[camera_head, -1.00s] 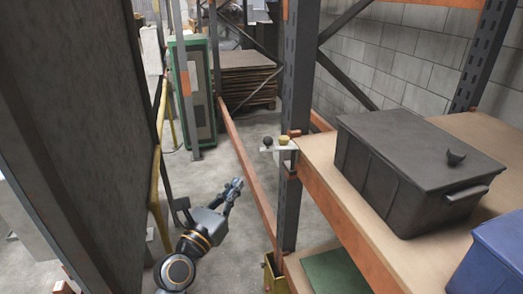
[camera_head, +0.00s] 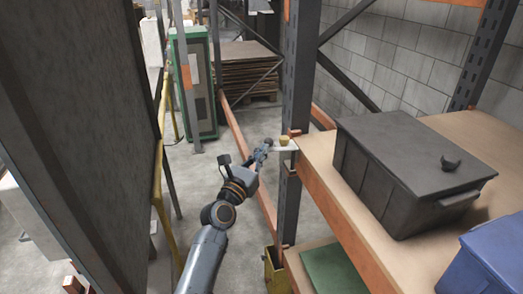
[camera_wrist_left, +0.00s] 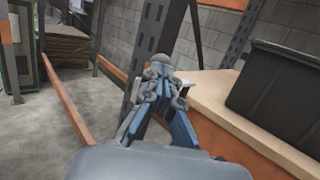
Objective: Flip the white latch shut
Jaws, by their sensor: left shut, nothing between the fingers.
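My right gripper is out of view.
A dark grey lidded box (camera_head: 405,180) stands on the wooden shelf (camera_head: 318,160), with a blue bin (camera_head: 490,255) at the right edge. The rack post (camera_head: 294,90) rises right beside the plate. A large dark panel (camera_head: 70,120) stands at left. Floor between is open.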

